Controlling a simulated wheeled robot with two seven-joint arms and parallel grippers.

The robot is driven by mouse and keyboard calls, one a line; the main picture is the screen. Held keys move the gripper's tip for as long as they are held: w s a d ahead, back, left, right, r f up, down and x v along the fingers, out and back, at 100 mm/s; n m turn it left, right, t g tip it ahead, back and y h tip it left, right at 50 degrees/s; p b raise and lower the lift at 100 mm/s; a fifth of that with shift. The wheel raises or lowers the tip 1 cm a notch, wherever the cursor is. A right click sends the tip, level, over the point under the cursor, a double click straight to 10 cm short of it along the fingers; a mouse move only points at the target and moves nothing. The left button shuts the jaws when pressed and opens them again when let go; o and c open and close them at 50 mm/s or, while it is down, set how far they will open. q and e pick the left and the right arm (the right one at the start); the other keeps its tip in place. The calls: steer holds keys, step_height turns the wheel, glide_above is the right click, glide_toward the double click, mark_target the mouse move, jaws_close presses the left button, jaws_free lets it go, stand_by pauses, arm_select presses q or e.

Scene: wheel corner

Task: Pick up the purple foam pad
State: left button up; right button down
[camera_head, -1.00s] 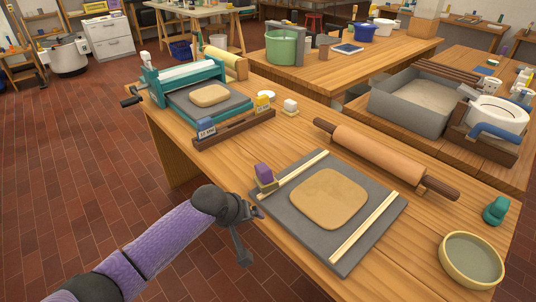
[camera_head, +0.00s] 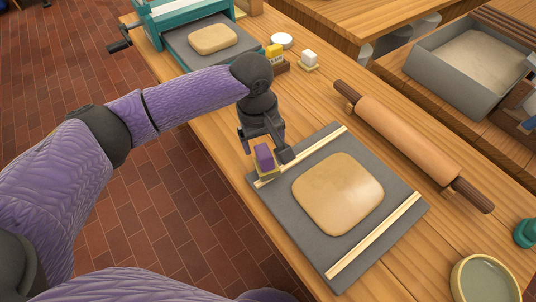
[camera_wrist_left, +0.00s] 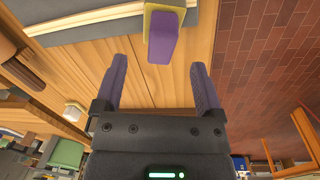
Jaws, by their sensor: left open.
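The purple foam pad (camera_head: 264,157) stands on a small yellow base at the left corner of the grey slab (camera_head: 335,272). In the left wrist view the pad (camera_wrist_left: 163,38) shows just beyond the fingertips, roughly centred between them. My left gripper (camera_head: 268,146) is open and empty, pointing down close above the pad; it also shows in the left wrist view (camera_wrist_left: 158,68) with its purple fingers spread. The gripper partly covers the pad's surroundings in the head view. My right gripper is not in view.
A flat clay slab (camera_head: 338,193) lies between two wooden strips on the grey slab. A rolling pin (camera_head: 405,135) lies behind it. A teal slab roller (camera_head: 160,35), a white block (camera_head: 309,58) and a round dish (camera_head: 485,280) stand around. Bare tabletop lies left of the slab.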

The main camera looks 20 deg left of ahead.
mark_target(264, 155)
arm_select(q)
step_height(264, 155, down, 7)
steer(key=b, duration=0.3)
steer(key=shift+w, duration=0.1)
steer(key=shift+d, duration=0.1)
steer(key=shift+r, duration=0.15)
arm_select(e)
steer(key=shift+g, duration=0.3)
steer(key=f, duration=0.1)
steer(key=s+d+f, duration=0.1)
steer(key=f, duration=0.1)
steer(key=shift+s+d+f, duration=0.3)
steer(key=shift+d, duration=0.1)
arm_select(q)
steer(key=shift+c, duration=0.6)
jaws_close()
